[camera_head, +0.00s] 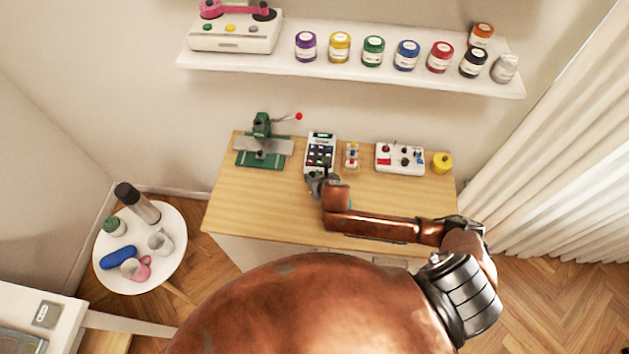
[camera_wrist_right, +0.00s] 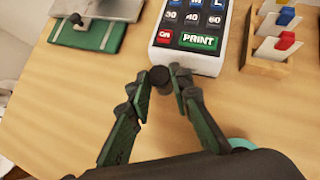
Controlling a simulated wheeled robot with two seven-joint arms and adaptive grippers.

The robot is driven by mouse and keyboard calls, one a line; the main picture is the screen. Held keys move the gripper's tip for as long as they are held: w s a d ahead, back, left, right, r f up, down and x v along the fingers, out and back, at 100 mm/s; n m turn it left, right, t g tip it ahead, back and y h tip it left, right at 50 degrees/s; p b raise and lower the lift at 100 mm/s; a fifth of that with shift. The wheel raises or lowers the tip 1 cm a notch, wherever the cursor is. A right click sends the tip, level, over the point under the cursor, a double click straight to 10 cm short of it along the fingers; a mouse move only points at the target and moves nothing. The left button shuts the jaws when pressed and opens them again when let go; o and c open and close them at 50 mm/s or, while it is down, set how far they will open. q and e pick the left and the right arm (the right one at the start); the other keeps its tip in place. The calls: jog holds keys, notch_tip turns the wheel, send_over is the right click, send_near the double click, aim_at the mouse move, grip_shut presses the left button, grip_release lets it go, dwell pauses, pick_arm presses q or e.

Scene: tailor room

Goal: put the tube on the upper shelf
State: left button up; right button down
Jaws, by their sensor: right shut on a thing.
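My right gripper (camera_head: 317,182) is low over the wooden table, just in front of the label printer. In the right wrist view its fingers (camera_wrist_right: 160,82) are shut on a small dark round-ended thing (camera_wrist_right: 158,75), which looks like the tube seen nearly end-on. Most of its length is hidden, and in the head view I cannot make it out. The upper shelf (camera_head: 290,61) is the white wall shelf above and behind the table, at the top of the head view. My left gripper is not in view.
The shelf holds a pink-and-white machine (camera_head: 235,30) at left and several paint jars (camera_head: 373,50). The table (camera_head: 260,200) bears a green press (camera_head: 262,148), the printer (camera_head: 320,150), a white control box (camera_head: 400,158) and a yellow item (camera_head: 442,162). A teal edge (camera_wrist_right: 241,144) shows beside my wrist.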

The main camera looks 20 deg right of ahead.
jog(key=shift+w+d+f, duration=0.15)
jog(key=shift+f, duration=1.7)
jog(key=shift+f, duration=0.15)
jog(key=c, duration=1.7)
grip_release()
jog(key=shift+c, duration=0.2)
